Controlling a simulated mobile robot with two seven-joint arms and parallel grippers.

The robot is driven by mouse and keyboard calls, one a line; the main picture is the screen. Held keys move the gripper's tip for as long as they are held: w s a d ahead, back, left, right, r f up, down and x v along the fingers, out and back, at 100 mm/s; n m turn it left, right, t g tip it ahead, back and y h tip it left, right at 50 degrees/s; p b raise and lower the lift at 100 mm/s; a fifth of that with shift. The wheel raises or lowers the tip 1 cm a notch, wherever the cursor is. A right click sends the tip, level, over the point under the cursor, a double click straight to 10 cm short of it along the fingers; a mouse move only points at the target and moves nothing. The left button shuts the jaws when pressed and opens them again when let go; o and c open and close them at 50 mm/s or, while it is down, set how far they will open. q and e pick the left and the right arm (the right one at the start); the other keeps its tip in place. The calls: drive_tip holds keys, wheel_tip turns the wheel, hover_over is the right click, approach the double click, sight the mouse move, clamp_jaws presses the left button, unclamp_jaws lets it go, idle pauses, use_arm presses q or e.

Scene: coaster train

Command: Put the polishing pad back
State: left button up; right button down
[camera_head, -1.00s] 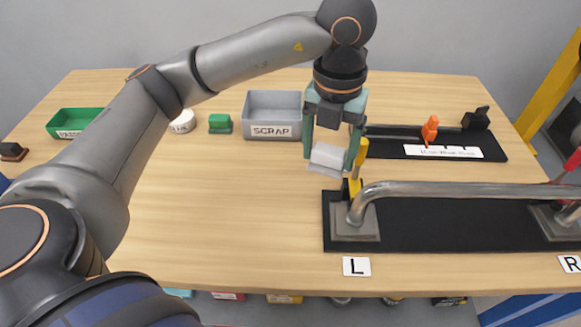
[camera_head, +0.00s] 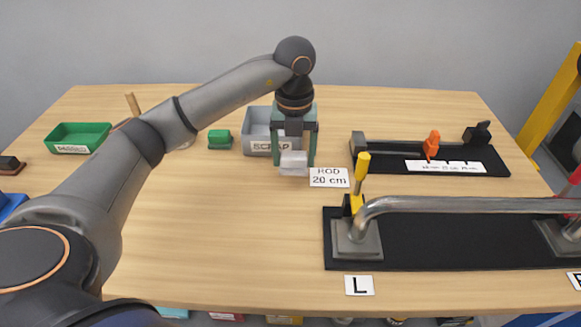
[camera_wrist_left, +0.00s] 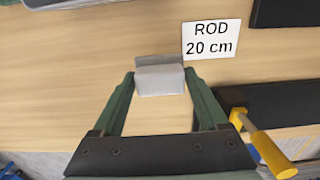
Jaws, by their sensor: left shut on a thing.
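The polishing pad, a pale grey-white block (camera_head: 293,168), is between the fingers of my left gripper (camera_head: 294,158). The gripper is shut on it, in front of the grey SCRAP tray and left of the ROD 20 cm card. In the left wrist view the pad (camera_wrist_left: 160,80) sits between the green fingertips (camera_wrist_left: 158,84). I cannot tell whether its underside touches the table. My right gripper is not in view.
The SCRAP tray (camera_head: 257,132) stands behind the gripper, with a green block (camera_head: 219,139) to its left. The ROD 20 cm card (camera_head: 329,178) lies beside the pad. A clamped metal rod (camera_head: 450,205) and yellow-handled clamp (camera_head: 362,170) stand right. The front-left table is clear.

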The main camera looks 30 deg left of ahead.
sight(290, 180)
use_arm(q)
drive_tip(key=shift+w+a+f, duration=0.3)
drive_tip(key=shift+a+f, duration=0.25)
drive_tip(key=shift+f, duration=0.25)
drive_tip(key=shift+a+f, duration=0.1)
drive_tip(key=shift+f, duration=1.55)
drive_tip(key=shift+f, duration=0.15)
drive_tip(key=o, duration=1.2)
wheel_tip(290, 180, up, 12)
drive_tip(key=shift+r+p, duration=0.2)
drive_tip(key=shift+p, duration=0.2)
